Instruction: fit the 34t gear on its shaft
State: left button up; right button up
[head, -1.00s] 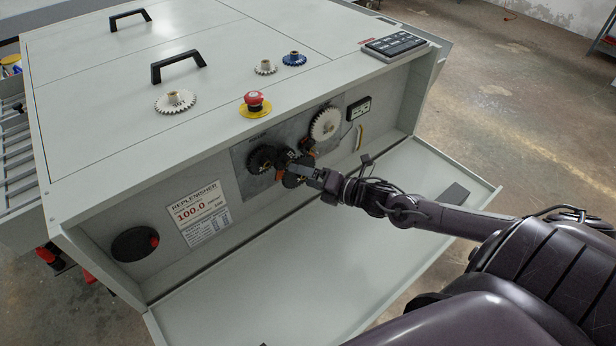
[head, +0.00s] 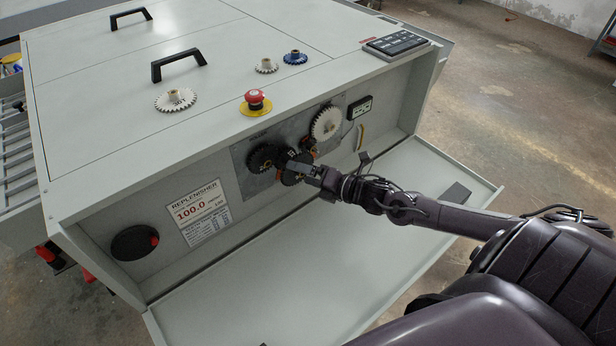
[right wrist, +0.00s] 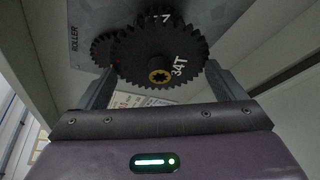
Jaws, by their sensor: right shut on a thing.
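The black 34T gear (right wrist: 165,52) has a brass-coloured hub with a dark toothed centre. In the head view it is a dark disc (head: 290,177) close against the gear panel (head: 240,171). My right gripper (right wrist: 160,82) is shut on the 34T gear, with one finger at each side of it. A dark gear marked 17 (right wrist: 157,17) shows behind its top edge, and another dark gear (right wrist: 102,48) is behind it at the left. The shaft cannot be told apart inside the hub, so how deep the gear sits is unclear. My left gripper is out of view.
A white gear (head: 326,123) is on the panel at upper right. Loose gears, white (head: 175,100), small metal (head: 266,66) and blue (head: 295,57), rest on the cabinet top near a red stop button (head: 255,99). The lowered door (head: 270,275) lies below my right arm.

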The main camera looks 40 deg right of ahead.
jog(key=shift+w+a+b, duration=0.1)
jog(key=shift+w+b, duration=1)
jog(key=shift+w, duration=0.3)
jog(key=o, duration=0.7)
jog(key=shift+o, duration=0.2)
jog(key=shift+s, duration=0.1)
jog(key=v, duration=0.7)
jog(key=shift+s+p, duration=0.25)
jog(key=shift+p, duration=0.2)
